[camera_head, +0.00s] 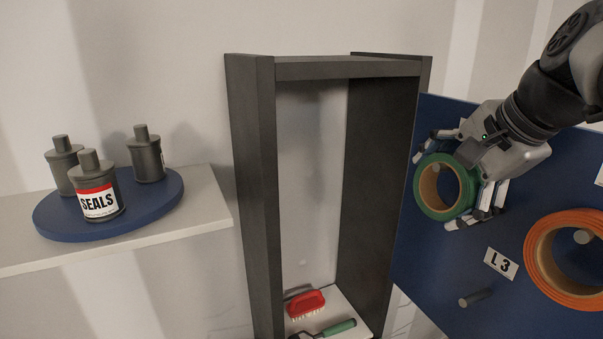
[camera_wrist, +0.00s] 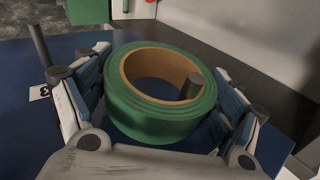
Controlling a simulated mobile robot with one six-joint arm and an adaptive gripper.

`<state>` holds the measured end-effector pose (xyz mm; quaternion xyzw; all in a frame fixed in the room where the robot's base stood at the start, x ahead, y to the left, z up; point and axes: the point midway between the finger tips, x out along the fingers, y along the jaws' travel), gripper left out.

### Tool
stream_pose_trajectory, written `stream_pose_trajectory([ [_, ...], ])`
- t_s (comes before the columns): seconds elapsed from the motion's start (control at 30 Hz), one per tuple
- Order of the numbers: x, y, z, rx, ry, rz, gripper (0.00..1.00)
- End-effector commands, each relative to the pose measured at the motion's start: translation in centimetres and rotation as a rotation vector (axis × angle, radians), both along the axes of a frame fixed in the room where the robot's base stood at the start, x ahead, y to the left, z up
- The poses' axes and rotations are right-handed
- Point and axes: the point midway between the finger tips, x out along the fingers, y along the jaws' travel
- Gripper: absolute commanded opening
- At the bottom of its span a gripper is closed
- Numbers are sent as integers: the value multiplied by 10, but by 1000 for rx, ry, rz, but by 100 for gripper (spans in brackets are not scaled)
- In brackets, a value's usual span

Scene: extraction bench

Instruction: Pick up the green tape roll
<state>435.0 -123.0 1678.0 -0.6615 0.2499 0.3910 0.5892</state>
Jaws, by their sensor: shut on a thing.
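The green tape roll (camera_head: 464,187) has a tan core and is at the upper left part of the blue peg board (camera_head: 405,262). My gripper (camera_head: 452,184) is shut on it, with fingers on two opposite sides of the roll. The wrist view shows the green tape roll (camera_wrist: 150,125) between the two fingers of my gripper (camera_wrist: 160,100). A grey peg (camera_wrist: 191,86) shows inside the roll's core, so the roll is around the peg.
An orange roll (camera_head: 534,262) hangs right of a label reading L 3 (camera_head: 501,263). A bare peg (camera_head: 476,298) sticks out below. A dark open frame (camera_head: 257,190) stands left, holding a red brush (camera_head: 306,305). A shelf bears a blue turntable (camera_head: 150,207) with grey bottles.

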Motion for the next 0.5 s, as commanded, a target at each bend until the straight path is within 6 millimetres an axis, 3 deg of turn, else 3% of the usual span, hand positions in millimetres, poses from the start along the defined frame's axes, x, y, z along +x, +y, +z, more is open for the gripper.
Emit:
stream_pose_trajectory([
  [0.13,0,0,0,0,2,0,60],
  [0.5,0,0,6,-1,-1,-1,60],
])
